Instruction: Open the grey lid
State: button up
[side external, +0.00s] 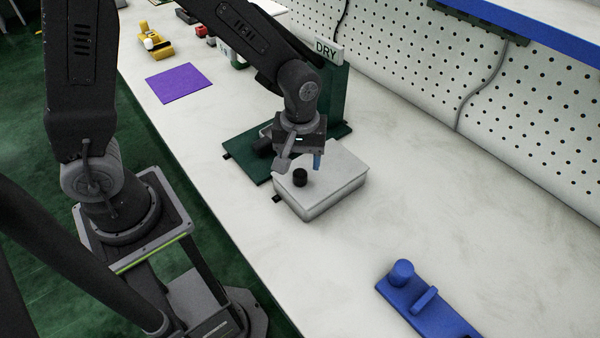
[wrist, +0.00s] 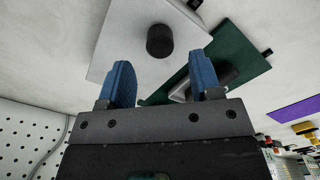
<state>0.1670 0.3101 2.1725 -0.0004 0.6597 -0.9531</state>
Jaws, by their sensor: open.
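The grey lid (side external: 338,169) is a light flat plate with a black round knob (side external: 300,177) on top, lying on a pale box on the bench. In the wrist view the lid (wrist: 125,38) fills the upper middle, with the knob (wrist: 160,40) beyond the fingertips. My gripper (side external: 301,162) is above the lid, just behind the knob in the side view. Its blue fingers (wrist: 162,80) are apart with nothing between them. The knob stands outside the fingers. The lid appears closed on the box.
A dark green stand (side external: 332,97) with a DRY sign and a green base plate (side external: 240,150) is close beside the box. A blue fixture (side external: 425,303) lies at the front right. A purple sheet (side external: 179,83) lies at the back left.

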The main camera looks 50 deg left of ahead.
aim_at(300, 172)
jog(key=shift+f, duration=2.6)
jog(key=shift+c, duration=0.4)
grip_shut()
